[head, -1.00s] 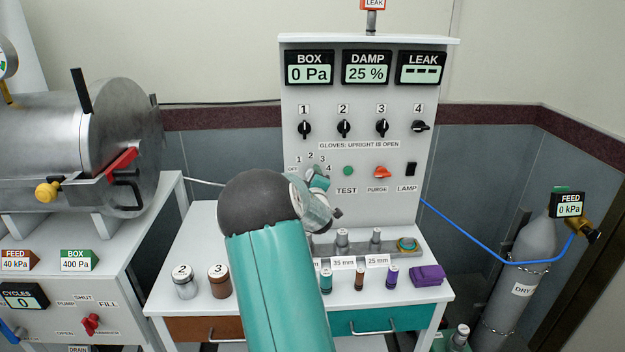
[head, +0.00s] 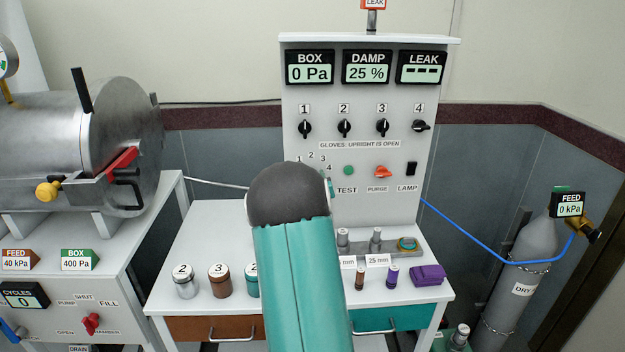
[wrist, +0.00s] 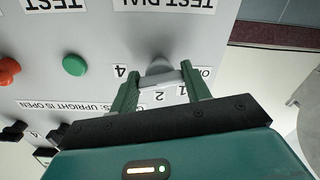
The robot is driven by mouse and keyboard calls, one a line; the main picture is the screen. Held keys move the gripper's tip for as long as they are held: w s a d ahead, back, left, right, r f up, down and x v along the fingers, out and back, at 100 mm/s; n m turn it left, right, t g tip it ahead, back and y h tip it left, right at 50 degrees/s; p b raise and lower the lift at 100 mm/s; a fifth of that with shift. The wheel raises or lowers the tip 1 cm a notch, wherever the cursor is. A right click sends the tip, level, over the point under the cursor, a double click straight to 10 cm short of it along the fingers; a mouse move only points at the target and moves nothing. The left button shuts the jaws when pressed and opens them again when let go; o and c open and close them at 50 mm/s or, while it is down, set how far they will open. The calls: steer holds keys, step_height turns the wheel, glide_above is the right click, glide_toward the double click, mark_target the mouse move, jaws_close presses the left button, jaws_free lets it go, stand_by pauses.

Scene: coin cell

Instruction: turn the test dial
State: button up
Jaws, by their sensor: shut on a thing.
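The test dial (wrist: 159,68) is a grey knob on the upright panel, seen upside down in the wrist view below the TEST DIAL label (wrist: 165,4). My gripper (wrist: 160,79) has its two green fingers on either side of the dial's grip, shut on it. The figures 1, 2 and 4 show around the dial; which one it points at I cannot tell. In the head view my arm hides the dial and the gripper; only part of its scale (head: 311,155) shows.
The green TEST button (head: 348,170), orange PURGE knob (head: 382,171) and black LAMP switch (head: 411,168) sit right of the dial. Glove knobs are above. A steel chamber (head: 50,135) is at left.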

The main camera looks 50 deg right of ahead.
steer(key=shift+m, duration=0.6)
steer(key=shift+f, duration=0.1)
steer(key=o, duration=1)
steer(key=shift+c, duration=0.2)
steer(key=shift+s, duration=0.1)
steer(key=v, duration=1.3)
steer(key=shift+s+a, duration=0.25)
steer(key=shift+a, duration=0.1)
